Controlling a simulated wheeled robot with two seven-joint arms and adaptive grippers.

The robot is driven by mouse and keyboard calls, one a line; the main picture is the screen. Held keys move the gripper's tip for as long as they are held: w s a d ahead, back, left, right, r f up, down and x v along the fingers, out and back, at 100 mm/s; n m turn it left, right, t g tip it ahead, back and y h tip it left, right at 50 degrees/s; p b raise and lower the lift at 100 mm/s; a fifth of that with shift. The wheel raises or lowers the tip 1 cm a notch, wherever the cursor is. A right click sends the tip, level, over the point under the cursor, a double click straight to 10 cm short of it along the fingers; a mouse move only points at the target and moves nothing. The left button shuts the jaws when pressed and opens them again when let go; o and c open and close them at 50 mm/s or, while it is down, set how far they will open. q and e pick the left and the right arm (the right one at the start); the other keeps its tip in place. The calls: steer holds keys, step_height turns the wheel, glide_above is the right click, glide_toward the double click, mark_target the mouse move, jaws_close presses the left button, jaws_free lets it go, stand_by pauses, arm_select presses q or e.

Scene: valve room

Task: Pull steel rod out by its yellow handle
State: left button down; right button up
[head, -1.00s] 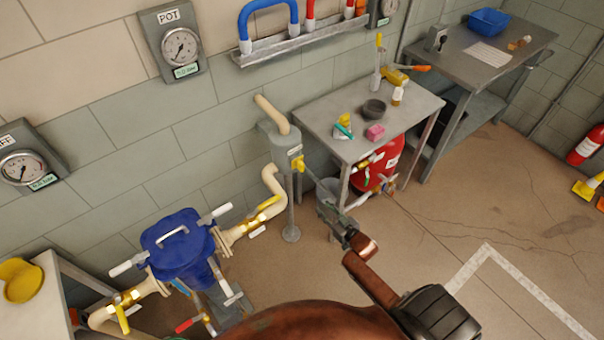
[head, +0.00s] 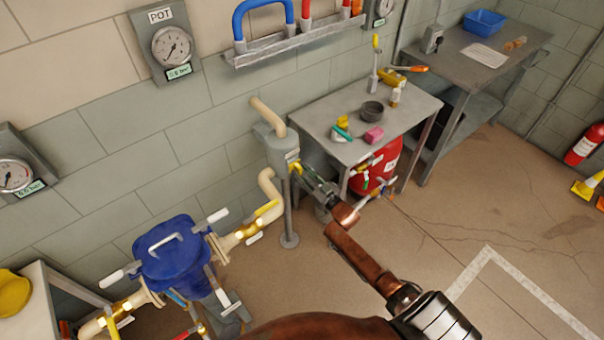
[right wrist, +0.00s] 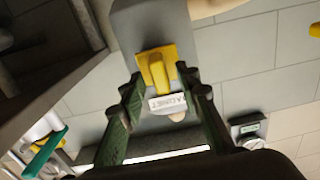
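The yellow handle (head: 295,166) is on the front of a grey box-shaped housing (head: 276,147) on a post by the wall. In the right wrist view the handle (right wrist: 157,70) stands out from its yellow plate, above a white label. My right gripper (head: 311,181) is close in front of it. Its two green-grey fingers are apart, one on each side of the handle in the right wrist view (right wrist: 160,85); I cannot tell whether they touch it. No steel rod shows outside the housing. My left gripper is not in view.
A grey table (head: 345,115) with small items stands to the right of the housing, with a red tank (head: 375,165) below. A blue lidded vessel (head: 172,255) with pipes and valves is at lower left. Open floor (head: 440,215) lies to the right.

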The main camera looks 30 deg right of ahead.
steer(key=shift+c, duration=0.2)
jaws_close()
stand_by(0.6)
